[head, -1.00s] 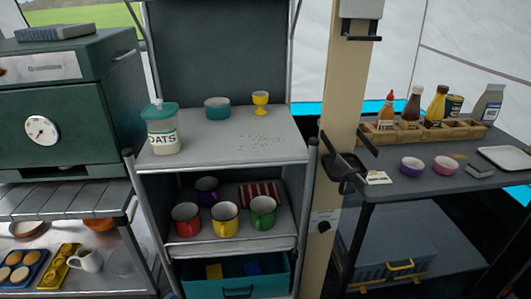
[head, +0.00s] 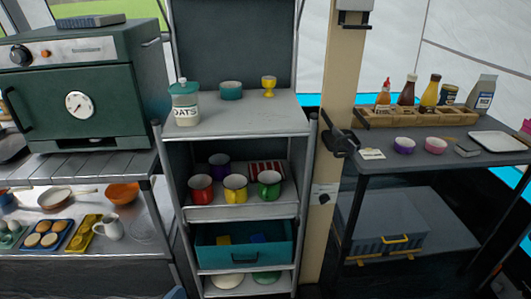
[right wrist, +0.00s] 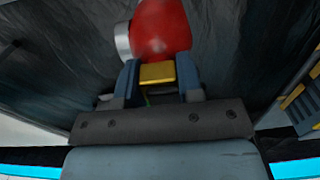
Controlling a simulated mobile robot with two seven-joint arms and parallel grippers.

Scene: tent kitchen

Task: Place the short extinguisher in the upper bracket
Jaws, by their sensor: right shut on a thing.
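My right gripper (right wrist: 157,78) shows in the right wrist view, shut on a red extinguisher (right wrist: 163,28). Only part of its rounded red body and a silver-grey end show; the rest is cut off by the frame. A yellow piece (right wrist: 157,73) sits between the fingers. In the head view, a tan post (head: 340,75) carries an upper bracket (head: 353,17) at the top edge, partly cut off, and a dark lower bracket (head: 338,143) at shelf height. Neither gripper nor the extinguisher shows in the head view. My left gripper is in no view.
Left of the post stands a shelf rack (head: 240,122) with an oats jar (head: 185,103), mugs and a teal drawer (head: 243,247). Right of it is a dark table (head: 400,166) with a wooden bottle rack (head: 415,118) and bowls. A green oven (head: 85,95) stands far left.

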